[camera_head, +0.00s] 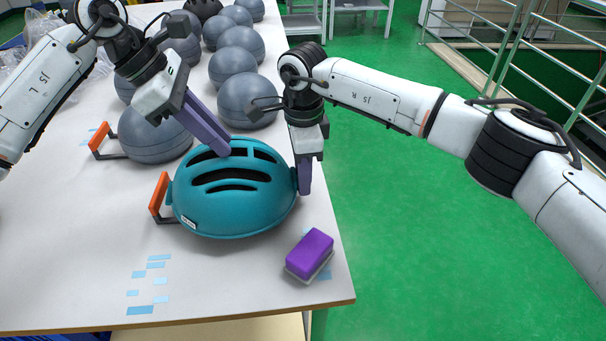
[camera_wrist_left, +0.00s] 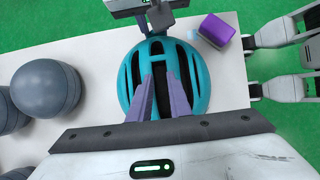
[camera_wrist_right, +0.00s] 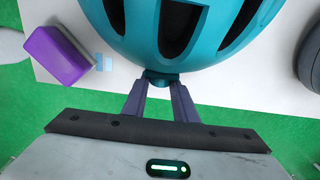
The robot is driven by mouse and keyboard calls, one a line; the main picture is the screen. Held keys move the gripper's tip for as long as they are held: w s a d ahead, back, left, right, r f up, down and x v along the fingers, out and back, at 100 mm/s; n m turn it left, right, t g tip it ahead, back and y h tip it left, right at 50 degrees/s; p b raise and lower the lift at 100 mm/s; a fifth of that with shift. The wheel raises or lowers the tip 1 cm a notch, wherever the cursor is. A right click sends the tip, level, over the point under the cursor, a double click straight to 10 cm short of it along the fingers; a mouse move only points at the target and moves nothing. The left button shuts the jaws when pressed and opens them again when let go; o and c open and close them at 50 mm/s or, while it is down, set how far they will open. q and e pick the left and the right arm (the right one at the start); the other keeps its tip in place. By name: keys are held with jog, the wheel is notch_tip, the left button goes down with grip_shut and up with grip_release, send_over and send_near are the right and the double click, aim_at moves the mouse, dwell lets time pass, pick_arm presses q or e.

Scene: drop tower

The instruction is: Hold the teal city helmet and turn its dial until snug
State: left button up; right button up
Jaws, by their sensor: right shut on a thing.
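The teal helmet (camera_head: 235,200) with dark vents sits near the table's right edge. It also fills the middle of the left wrist view (camera_wrist_left: 123,92). My left gripper (camera_head: 222,150) is over the helmet's top; in the left wrist view its fingers (camera_wrist_left: 160,78) stand apart over a dark vent with a gap between them. Whether they touch the shell I cannot tell. My right gripper (camera_head: 304,190) is at the helmet's right side, fingers pointing down. In the right wrist view its fingertips (camera_wrist_right: 158,84) are shut on the small teal dial (camera_wrist_right: 158,76) at the helmet's rim.
A purple block (camera_head: 310,252) on a grey base lies at the near right corner. An orange-handled bracket (camera_head: 158,195) stands left of the helmet, another (camera_head: 98,138) beside a grey ball (camera_head: 155,135). Several grey balls fill the far table. The near left table (camera_head: 70,250) is mostly clear.

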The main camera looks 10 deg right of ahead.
jog(key=shift+w+f+g, duration=0.1)
jog(key=shift+w+g, duration=0.05)
jog(key=shift+g, duration=0.75)
jog(key=shift+a, duration=0.1)
jog(key=o, duration=1.1)
jog(key=shift+w+r, duration=0.25)
jog(key=shift+r, duration=1.7)
jog(key=shift+w+r, duration=0.2)
jog(key=shift+r, duration=1.7)
